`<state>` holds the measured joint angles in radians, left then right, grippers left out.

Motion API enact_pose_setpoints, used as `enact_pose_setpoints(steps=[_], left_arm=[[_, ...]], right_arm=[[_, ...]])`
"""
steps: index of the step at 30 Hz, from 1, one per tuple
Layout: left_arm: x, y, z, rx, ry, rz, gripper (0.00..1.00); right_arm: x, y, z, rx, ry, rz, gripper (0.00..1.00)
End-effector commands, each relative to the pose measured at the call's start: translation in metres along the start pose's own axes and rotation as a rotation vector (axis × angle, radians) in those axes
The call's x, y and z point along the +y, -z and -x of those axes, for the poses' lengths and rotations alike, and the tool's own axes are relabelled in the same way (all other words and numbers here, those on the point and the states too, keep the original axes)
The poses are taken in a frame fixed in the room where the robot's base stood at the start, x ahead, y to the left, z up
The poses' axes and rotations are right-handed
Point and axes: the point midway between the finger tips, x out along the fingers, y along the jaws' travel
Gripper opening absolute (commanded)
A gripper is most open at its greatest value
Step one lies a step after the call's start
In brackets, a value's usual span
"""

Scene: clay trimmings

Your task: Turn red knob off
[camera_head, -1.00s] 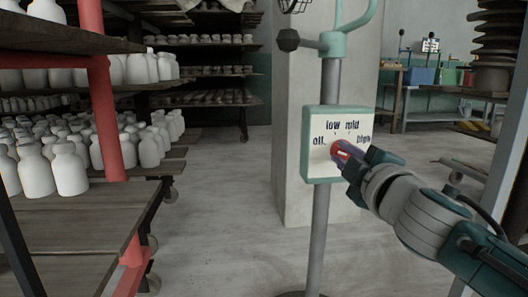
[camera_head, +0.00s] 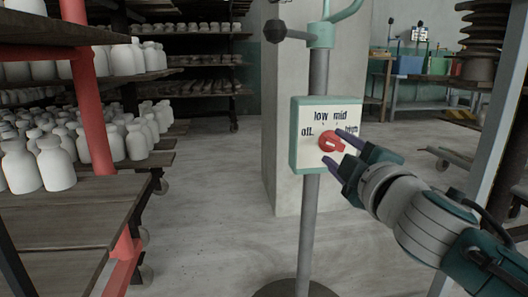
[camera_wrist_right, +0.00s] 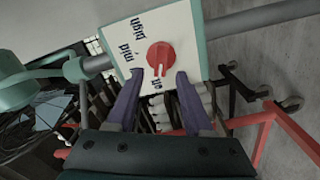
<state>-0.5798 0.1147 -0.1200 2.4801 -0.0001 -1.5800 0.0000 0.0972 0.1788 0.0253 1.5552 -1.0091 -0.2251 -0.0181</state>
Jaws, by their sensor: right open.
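The red knob (camera_head: 331,141) sits on a white panel with a green frame (camera_head: 297,150), mounted on a grey pole. The panel reads off, low, mid and high. In the right wrist view the knob (camera_wrist_right: 160,56) has a pale mark pointing down toward the off label; the low label is hidden there. My right gripper (camera_head: 341,150) is open in front of the knob, its fingers apart and on either side of it. The right wrist view shows the fingertips (camera_wrist_right: 160,74) just short of the knob with a gap between them. My left gripper is not in view.
A wooden rack (camera_head: 60,215) with red posts and white bottles stands on the left. A concrete pillar (camera_head: 285,70) is behind the pole (camera_head: 308,230). A stack of dark discs (camera_head: 480,45) is at the upper right. Floor left of the pole is clear.

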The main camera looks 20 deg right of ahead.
Motion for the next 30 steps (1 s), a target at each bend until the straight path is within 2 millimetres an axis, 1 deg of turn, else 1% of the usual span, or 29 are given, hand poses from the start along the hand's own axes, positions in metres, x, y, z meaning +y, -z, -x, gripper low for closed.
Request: enact_pose_setpoints(steps=[1, 6, 9, 12, 17, 28, 30], left_arm=[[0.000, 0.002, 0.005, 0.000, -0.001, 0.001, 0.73], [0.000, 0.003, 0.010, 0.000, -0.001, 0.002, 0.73], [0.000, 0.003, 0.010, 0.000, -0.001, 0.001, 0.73], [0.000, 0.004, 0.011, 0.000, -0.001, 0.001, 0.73], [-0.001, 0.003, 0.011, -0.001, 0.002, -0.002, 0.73], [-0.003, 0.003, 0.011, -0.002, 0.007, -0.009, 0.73], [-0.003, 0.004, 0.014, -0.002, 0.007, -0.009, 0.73]], right_arm=[[0.000, 0.001, 0.011, 0.000, 0.004, -0.003, 0.51], [0.000, 0.001, 0.044, -0.001, 0.003, -0.002, 0.51], [0.000, 0.000, 0.059, -0.001, 0.002, -0.003, 0.51], [0.000, 0.000, 0.068, 0.000, 0.002, -0.002, 0.51], [0.000, 0.000, 0.073, 0.000, 0.000, 0.001, 0.51], [0.000, 0.000, 0.073, 0.000, 0.000, 0.000, 0.51], [0.003, 0.001, 0.073, -0.002, 0.000, -0.003, 0.51]])
